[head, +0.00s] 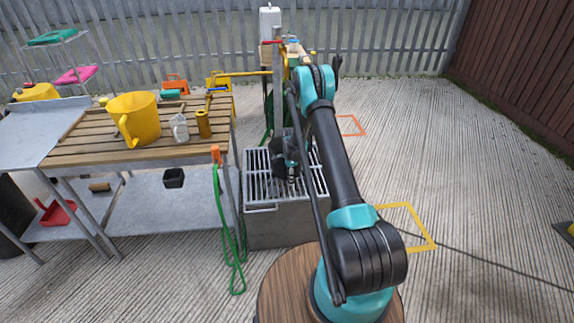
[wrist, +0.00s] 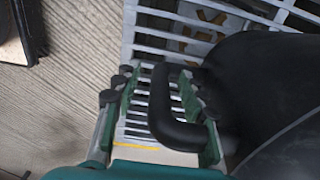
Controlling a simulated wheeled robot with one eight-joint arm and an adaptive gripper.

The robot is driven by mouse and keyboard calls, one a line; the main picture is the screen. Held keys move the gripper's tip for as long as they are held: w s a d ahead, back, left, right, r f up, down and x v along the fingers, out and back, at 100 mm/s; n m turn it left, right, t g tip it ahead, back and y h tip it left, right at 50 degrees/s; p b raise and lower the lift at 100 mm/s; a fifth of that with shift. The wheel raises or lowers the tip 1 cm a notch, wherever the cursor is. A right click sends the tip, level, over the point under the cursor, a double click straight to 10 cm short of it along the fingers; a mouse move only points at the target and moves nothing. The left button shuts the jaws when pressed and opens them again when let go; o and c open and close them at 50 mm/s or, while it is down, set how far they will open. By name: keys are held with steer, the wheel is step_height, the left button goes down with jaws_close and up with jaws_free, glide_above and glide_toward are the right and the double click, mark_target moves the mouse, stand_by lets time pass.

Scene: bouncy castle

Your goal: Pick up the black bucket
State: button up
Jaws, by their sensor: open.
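The black bucket (wrist: 262,85) fills the right side of the wrist view, with a thick looped handle on its left. In the head view, a dark shape I take to be this bucket (head: 279,146) is on the metal grate, partly hidden by my arm. My gripper (wrist: 157,82) has its two green fingers apart, one on each side of the handle's loop. The handle lies between the fingers, and I cannot tell whether either touches it. In the head view my gripper (head: 291,172) is over the grate.
The grate (head: 262,185) tops a grey basin. Left of it, a slatted table (head: 75,150) holds a yellow jug (head: 135,120), a white jug (head: 179,128) and a brass-coloured can (head: 203,124). A green hose (head: 232,255) hangs between table and basin. The concrete to the right is mostly clear.

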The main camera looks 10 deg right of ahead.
steer(key=shift+f, duration=0.15)
jaws_close()
stand_by(0.4)
